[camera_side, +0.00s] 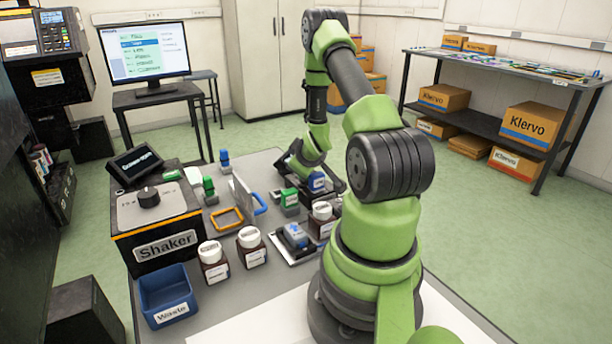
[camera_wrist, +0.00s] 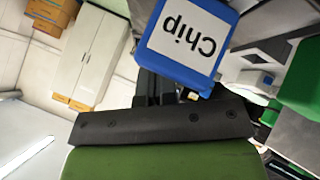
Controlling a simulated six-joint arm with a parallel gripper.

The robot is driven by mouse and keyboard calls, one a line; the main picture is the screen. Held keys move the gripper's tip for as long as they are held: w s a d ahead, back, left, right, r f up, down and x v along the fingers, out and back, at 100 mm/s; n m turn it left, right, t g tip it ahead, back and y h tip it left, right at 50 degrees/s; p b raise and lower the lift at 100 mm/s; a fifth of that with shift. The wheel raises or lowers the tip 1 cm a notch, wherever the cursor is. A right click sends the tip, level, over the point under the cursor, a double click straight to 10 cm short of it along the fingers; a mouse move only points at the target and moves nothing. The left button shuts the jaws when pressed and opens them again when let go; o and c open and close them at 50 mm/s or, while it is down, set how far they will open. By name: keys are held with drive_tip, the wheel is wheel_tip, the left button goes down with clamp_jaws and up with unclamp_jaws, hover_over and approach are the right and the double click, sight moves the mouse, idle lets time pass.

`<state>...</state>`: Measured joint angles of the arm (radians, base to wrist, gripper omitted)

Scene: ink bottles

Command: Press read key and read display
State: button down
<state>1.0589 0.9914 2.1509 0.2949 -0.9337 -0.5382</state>
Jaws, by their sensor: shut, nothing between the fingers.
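My gripper (camera_side: 312,183) is low over the back of the bench, shut with nothing between its fingers. Its dark fingers (camera_wrist: 168,88) are partly hidden in the wrist view by a blue block labelled "Chip" (camera_wrist: 190,35). That block also shows in the side view (camera_side: 317,182), close to the gripper; I cannot tell if they touch. A dark tilted display (camera_side: 135,162) stands behind the Shaker, its small text unreadable. An instrument with a lit screen and keypad (camera_side: 38,33) is at the upper left. I cannot make out which key is the read key.
The Shaker (camera_side: 165,243), a blue Waste bin (camera_side: 168,287), brown bottles (camera_side: 250,246) and a small blue-topped device (camera_side: 296,235) crowd the bench. A monitor (camera_side: 145,52) stands behind.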

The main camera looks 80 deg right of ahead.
drive_tip(key=shift+f, duration=0.6)
idle(0.6)
drive_tip(key=shift+s, duration=0.1)
drive_tip(key=shift+r, duration=0.95)
drive_tip(key=shift+r, duration=2.55)
